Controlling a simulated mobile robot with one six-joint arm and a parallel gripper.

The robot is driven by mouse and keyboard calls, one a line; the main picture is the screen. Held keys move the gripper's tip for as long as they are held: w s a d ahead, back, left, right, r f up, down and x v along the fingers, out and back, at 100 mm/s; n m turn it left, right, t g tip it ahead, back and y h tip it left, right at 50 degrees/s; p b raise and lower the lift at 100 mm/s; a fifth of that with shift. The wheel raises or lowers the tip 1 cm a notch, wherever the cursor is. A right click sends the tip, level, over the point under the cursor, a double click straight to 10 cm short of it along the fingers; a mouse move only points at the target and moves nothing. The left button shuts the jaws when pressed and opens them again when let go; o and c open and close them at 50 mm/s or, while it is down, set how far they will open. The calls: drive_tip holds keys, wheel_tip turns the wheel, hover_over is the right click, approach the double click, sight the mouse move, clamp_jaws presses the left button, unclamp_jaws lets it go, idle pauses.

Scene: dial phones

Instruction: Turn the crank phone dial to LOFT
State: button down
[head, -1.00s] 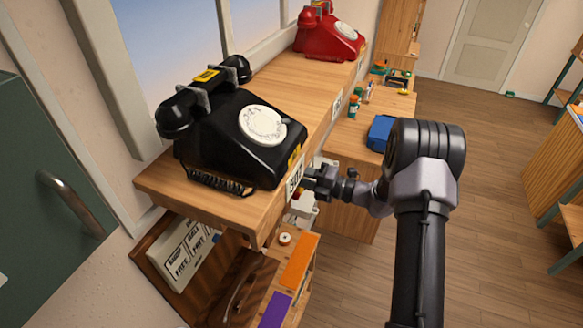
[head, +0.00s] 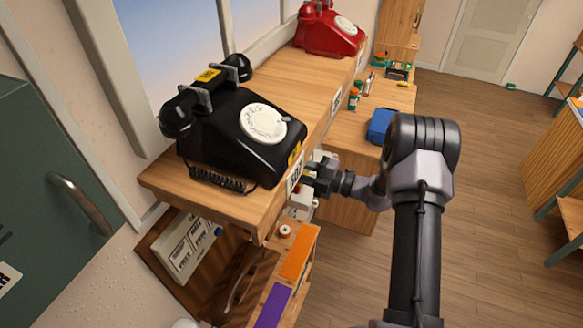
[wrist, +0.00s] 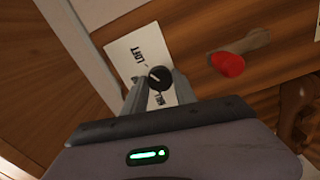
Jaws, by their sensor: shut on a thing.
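In the wrist view, a small black dial (wrist: 159,78) with a pale pointer line sits on a white plate (wrist: 124,50). The plate reads LOFT on the dial's upper left side; another word below the dial is partly hidden. The pointer seems to lean up and left, towards LOFT, but its exact setting is hard to tell. My gripper (wrist: 156,84) is shut on the dial, with a finger on each side. A red knob (wrist: 229,64) on a crank stands to the right on the wooden front. In the head view my gripper (head: 312,178) is by the shelf's front edge.
A black dial phone (head: 240,135) stands on the wooden shelf (head: 165,180), with a red phone (head: 328,35) farther back. A blue case (head: 380,125) sits on a lower cabinet. Orange (head: 297,252) and purple (head: 272,305) panels lie below the shelf.

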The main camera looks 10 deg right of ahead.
drive_tip(key=c, duration=1)
unclamp_jaws()
drive_tip(key=b+v, duration=0.3)
drive_tip(key=v, duration=1.4)
drive_tip(key=shift+s+d, duration=0.15)
drive_tip(key=shift+d, duration=0.05)
